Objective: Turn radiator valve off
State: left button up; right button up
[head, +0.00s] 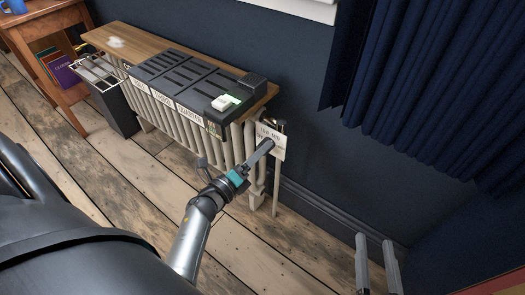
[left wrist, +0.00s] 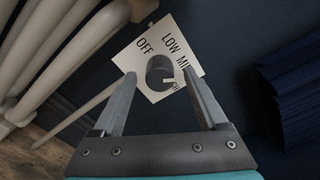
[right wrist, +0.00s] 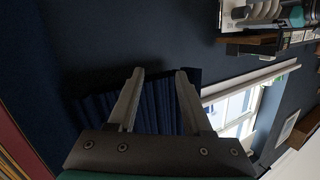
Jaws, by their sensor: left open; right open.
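The radiator valve is a dark round knob (left wrist: 158,68) on a white plate (left wrist: 140,62) lettered OFF, LOW and MID, with a partly hidden last word. A pale mark on the knob faces that last word; its exact setting is unclear. In the head view the plate (head: 278,152) stands at the radiator's right end. My left gripper (left wrist: 160,76) is open, its fingers on either side of the knob in the left wrist view; contact cannot be told. My right gripper (head: 375,240) is open and empty at the lower right, away from the valve.
The pale radiator (head: 180,127) stands under a wooden shelf (head: 135,40) bearing a black tray (head: 195,78) with labelled compartments. A dark bin (head: 115,108) and a wooden table (head: 45,22) are at left. Blue curtains (head: 430,85) hang at right. Floor is clear before the radiator.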

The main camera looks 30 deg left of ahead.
pick_arm(q)
jog(key=shift+w, duration=0.95)
grip_shut()
